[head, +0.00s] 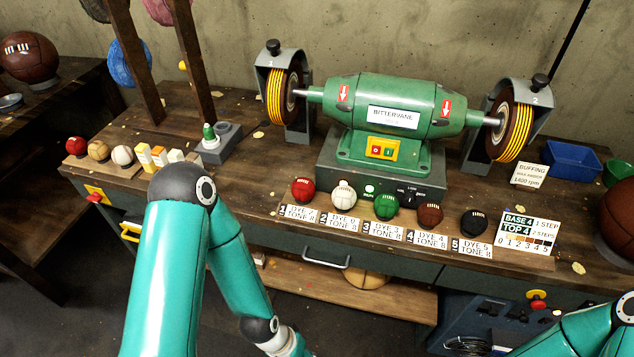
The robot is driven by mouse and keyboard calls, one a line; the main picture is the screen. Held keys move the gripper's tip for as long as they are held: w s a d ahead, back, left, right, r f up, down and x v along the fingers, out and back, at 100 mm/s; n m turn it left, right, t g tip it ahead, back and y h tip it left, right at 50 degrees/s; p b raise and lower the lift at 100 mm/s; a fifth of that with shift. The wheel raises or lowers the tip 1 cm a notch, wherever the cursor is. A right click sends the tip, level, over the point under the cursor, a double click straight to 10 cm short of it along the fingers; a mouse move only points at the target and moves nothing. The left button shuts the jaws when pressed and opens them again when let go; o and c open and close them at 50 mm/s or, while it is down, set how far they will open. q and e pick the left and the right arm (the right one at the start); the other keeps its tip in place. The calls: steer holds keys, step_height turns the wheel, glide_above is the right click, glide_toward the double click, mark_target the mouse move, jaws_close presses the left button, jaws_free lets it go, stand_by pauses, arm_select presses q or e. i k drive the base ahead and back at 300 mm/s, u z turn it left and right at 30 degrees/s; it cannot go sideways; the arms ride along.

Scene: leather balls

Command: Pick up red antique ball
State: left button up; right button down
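Two small red leather balls show in the head view. One red ball (76,146) sits at the left end of the bench, beside a tan ball and a white ball. The other red ball (303,190) stands at the left end of a row, behind a card reading "DYE 1 TONE 8" (299,213). I cannot tell which red ball is the antique one. My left arm rises in front of the bench and folds down again; its gripper is below the picture edge. Only part of my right arm shows at the bottom right, without its gripper.
The row continues with white (343,195), green (385,206), brown (429,214) and black (474,222) balls before a green buffing machine (390,115). A shade card (528,232) lies right of them. A large brown ball (619,222) stands at the right edge.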

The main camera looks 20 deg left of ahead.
mark_target(302, 188)
steer(key=u, duration=0.2)
steer(key=i, duration=0.2)
steer(key=z, duration=2.85)
steer(key=k, duration=2.2)
steer(key=u, duration=1.15)
steer(key=i, duration=1)
